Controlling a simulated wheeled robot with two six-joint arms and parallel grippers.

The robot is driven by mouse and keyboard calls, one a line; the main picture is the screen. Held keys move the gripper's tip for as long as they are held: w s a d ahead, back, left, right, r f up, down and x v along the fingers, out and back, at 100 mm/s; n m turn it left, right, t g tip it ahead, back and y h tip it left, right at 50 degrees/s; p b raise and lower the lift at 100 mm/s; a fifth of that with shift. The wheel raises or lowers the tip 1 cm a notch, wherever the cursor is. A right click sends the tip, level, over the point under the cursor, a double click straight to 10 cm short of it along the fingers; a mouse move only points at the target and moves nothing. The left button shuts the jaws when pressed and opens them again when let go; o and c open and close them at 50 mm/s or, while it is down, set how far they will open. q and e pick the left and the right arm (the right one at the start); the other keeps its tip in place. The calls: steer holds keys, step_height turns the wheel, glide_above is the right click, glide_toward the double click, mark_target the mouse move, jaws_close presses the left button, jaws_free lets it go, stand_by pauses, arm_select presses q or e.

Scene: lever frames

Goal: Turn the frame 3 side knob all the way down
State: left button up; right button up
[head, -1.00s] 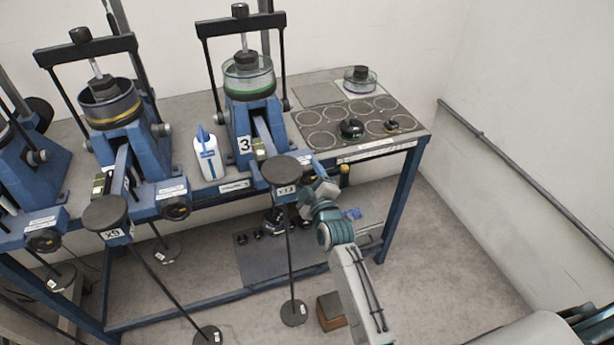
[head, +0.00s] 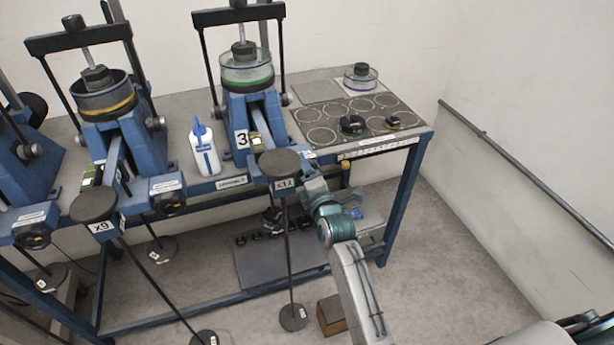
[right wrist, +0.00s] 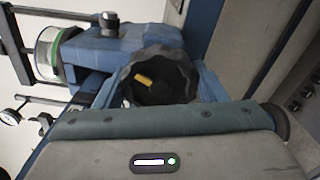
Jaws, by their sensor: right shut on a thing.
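Frame 3 (head: 241,112) is the blue lever frame with the "3" label, a green-ringed glass cell on top and a lever ending in a round dark pad (head: 280,163). Its side knob (right wrist: 160,82) is black and lobed with a yellow mark, seen up close in the right wrist view. In the head view this knob is hidden behind the pad and my gripper. My right gripper (head: 306,184) is at the frame's lower right side, shut on the knob; its fingertips are hard to make out. My left gripper is not in view.
A white-and-blue bottle (head: 204,150) stands left of frame 3. Another lever frame (head: 110,130) with its lever pad (head: 94,205) is further left. A dark ringed mat (head: 365,118) lies on the table at right. A hanging rod with a weight (head: 293,317) is close left of my arm.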

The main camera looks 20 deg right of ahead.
steer(key=shift+n, duration=0.7)
steer(key=o, duration=1.2)
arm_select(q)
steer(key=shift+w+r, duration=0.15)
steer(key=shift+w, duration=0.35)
arm_select(e)
steer(key=shift+o, duration=0.4)
steer(key=shift+w+a, duration=0.1)
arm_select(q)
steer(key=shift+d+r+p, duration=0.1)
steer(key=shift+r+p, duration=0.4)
arm_select(e)
steer(key=s, duration=0.6)
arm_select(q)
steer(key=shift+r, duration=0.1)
arm_select(e)
steer(key=shift+d, duration=0.2)
